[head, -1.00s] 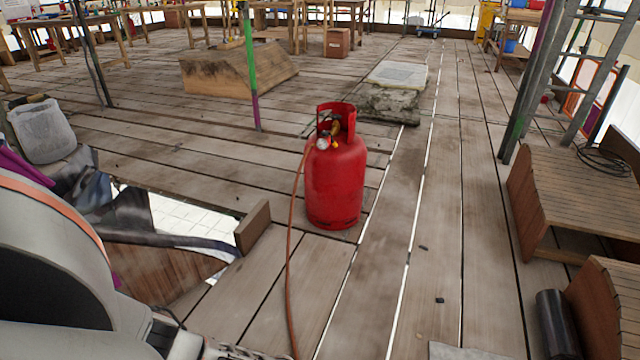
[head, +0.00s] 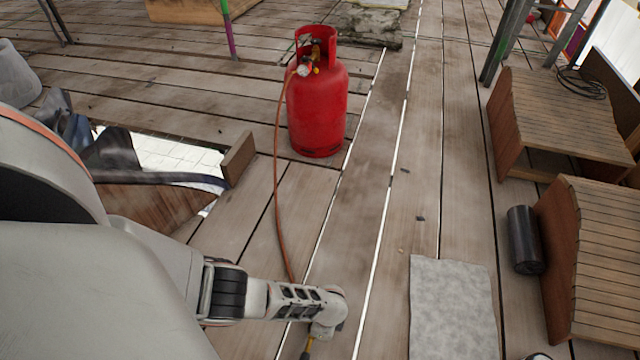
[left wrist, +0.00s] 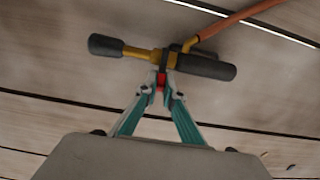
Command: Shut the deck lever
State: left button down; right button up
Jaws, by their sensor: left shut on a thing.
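In the left wrist view, a torch-like valve (left wrist: 140,52) with a brass body, a black knob end (left wrist: 105,45) and a black grip (left wrist: 208,67) lies over the deck boards. A small red lever (left wrist: 160,81) shows below its middle. My left gripper (left wrist: 162,84) has its teal fingers closed together on this red lever. In the head view my left arm reaches down to the deck at the bottom centre. The fingers are hidden there, and only a bit of yellow brass (head: 308,343) shows below the wrist. My right gripper is not in view.
An orange hose (head: 277,190) runs from the red gas bottle (head: 318,112) to the valve. An opening in the deck (head: 165,150) lies at left. A grey mat (head: 452,305), a black roll (head: 525,240) and slatted wooden pieces (head: 610,250) are at right.

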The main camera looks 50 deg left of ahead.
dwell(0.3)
pick_arm(q)
jog(key=c, duration=2.2)
grip_release()
jog(key=shift+o, duration=0.2)
jog(key=shift+d+r, duration=0.1)
jog(key=shift+r, duration=0.6)
notch_tip(320, 180, up, 10)
jog(key=shift+w+d+r, duration=0.2)
jog(key=shift+d+r, duration=0.05)
jog(key=shift+d, duration=0.05)
